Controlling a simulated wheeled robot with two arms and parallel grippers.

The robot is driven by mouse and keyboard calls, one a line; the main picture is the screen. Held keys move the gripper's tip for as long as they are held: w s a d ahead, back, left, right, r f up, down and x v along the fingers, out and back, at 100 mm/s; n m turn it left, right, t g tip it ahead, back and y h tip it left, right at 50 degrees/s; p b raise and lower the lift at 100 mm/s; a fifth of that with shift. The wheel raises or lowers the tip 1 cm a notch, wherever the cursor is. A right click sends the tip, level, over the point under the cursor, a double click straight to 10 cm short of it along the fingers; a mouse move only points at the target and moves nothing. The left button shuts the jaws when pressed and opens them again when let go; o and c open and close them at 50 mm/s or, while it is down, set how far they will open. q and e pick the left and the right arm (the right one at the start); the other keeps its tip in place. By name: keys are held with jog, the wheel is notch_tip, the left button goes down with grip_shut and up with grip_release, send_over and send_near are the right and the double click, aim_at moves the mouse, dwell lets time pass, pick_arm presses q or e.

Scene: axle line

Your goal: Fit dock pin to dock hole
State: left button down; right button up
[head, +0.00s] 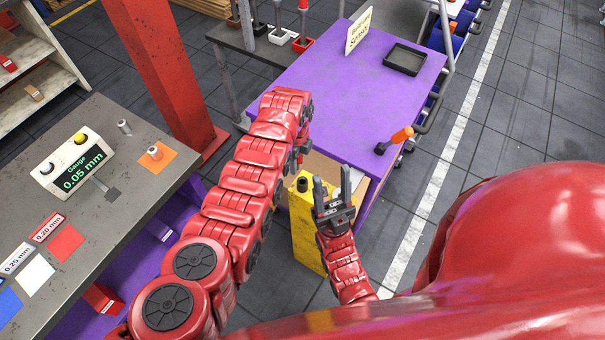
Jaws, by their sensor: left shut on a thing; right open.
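I cannot pick out a dock pin or a dock hole for certain. A yellow post (304,236) stands by the near end of the purple table, with a short black cylinder (302,184) on top. My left arm reaches up the middle and bends down at its far end. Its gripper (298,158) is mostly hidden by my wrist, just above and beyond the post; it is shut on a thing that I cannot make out. My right gripper (334,190) is open and empty, fingers up, beside the post on its right.
The purple table (345,85) carries a sign (358,31), a black tray (405,59) and an orange-handled lever (400,135) at its near right corner. A grey bench (130,205) with a gauge (72,160) is left. A red pillar (160,70) stands behind. The floor at right is clear.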

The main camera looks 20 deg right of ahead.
pick_arm(q)
jog(key=shift+s+d+f+m, duration=0.25)
jog(key=shift+s+d+m, duration=0.25)
jog(key=shift+s+d, duration=0.15)
jog(key=b, duration=0.4)
send_over(302, 183)
jog(key=s, duration=0.1)
notch_tip(302, 183, down, 5)
jog(key=shift+s+a+r, duration=0.1)
jog(key=shift+s+a, duration=0.05)
jog(key=shift+f+b, duration=0.55)
jog(key=shift+f, duration=0.2)
notch_tip(302, 183, down, 4)
jog(key=b, duration=0.3)
jog(key=shift+r, duration=0.3)
